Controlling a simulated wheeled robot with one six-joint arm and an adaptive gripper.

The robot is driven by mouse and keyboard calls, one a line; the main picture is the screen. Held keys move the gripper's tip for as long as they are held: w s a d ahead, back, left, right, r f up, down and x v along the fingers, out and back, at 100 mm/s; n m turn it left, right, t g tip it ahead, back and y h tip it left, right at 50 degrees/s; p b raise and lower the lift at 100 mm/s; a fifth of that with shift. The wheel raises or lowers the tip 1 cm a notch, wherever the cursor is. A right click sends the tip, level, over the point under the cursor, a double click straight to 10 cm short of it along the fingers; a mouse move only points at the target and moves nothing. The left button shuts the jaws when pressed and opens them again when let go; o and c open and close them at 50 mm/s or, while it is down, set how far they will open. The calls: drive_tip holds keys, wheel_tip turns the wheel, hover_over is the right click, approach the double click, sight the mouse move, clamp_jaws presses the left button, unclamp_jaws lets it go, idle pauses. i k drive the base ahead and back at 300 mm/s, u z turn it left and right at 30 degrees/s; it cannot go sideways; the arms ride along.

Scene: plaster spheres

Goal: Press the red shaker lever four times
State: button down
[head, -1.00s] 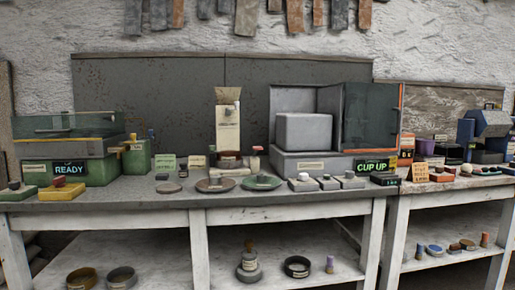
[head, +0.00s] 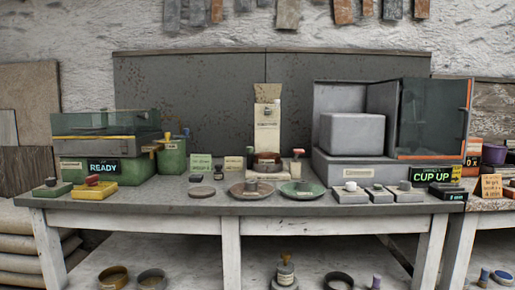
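On the left of the bench, a green machine (head: 72,172) with a clear-sided top carries a lit sign (head: 104,166) reading READY. In front of it sits a yellow block (head: 92,191) with a red knob-like lever (head: 92,180) on top. A green block (head: 52,190) with a dark knob (head: 51,182) is just left of it. I cannot tell from a label which control is the shaker lever. Another small red-topped piece (head: 298,153) stands at mid-bench. My gripper is not in view, and nothing touches the red lever.
The grey bench (head: 215,204) holds a brown dish (head: 249,190), a green dish (head: 302,190) and several grey blocks with knobs. A grey cabinet (head: 350,165) with a CUP UP sign (head: 437,174) stands right. Bowls lie on the lower shelf. The bench front edge is clear.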

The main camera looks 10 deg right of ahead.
sight(297, 151)
drive_tip(key=z, duration=0.1)
drive_tip(key=i, duration=1.2)
drive_tip(key=z, duration=0.75)
